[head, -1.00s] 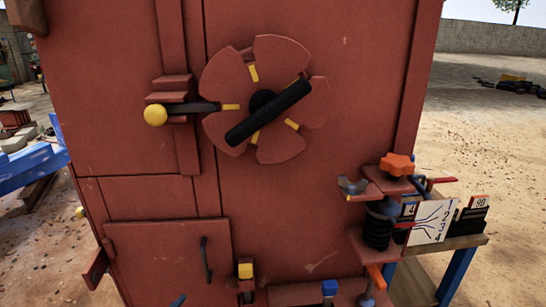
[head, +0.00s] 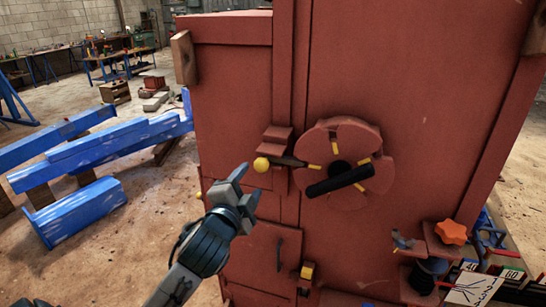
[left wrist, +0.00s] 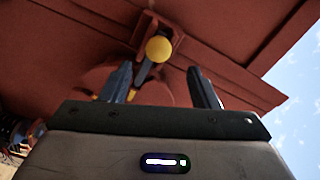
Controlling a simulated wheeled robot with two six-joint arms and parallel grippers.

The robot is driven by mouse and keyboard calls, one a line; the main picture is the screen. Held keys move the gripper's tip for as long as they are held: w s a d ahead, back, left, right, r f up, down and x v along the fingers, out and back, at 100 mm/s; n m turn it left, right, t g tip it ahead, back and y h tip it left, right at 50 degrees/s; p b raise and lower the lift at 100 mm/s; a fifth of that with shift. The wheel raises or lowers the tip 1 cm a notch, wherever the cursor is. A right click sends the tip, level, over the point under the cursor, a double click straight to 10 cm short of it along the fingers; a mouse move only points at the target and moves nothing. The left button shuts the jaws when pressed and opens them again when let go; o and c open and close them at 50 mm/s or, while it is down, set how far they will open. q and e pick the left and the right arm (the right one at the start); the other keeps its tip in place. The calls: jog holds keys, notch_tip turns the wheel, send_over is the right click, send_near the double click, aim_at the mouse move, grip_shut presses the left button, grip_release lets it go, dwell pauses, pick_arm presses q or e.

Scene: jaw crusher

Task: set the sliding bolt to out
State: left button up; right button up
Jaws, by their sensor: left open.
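The sliding bolt is a dark rod (head: 286,161) with a yellow ball knob (head: 262,164) on its left end. It lies level in a red bracket on the crusher's front, and its right end reaches the slotted red disc (head: 352,135). My left gripper (head: 247,184) is open and empty, just below and left of the knob in the head view. In the left wrist view the knob (left wrist: 158,49) shows beyond and between the two spread fingers (left wrist: 161,86), apart from them. My right gripper is not in view.
A black bar handle (head: 340,179) crosses the disc. A small door with a dark handle (head: 279,254) and a yellow block (head: 307,271) are below. An orange knob (head: 452,232) sticks out at lower right. Blue beams (head: 100,155) lie at left; space left of the knob is free.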

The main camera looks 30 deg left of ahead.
aim_at(259, 167)
pick_arm(q)
jog(key=shift+b+x, duration=0.4)
jog(key=shift+x, duration=0.65)
jog(key=p+x, duration=0.2)
jog(key=x, duration=0.5)
jog(key=shift+w, duration=0.2)
jog(key=shift+w+a+f+p, duration=0.1)
jog(key=shift+w+p, duration=0.05)
jog(key=shift+w, duration=0.2)
jog(key=shift+w+a+f+p, duration=0.1)
jog(key=shift+w+p, duration=0.05)
jog(key=shift+w, duration=0.2)
grip_shut()
jog(key=shift+r, duration=0.1)
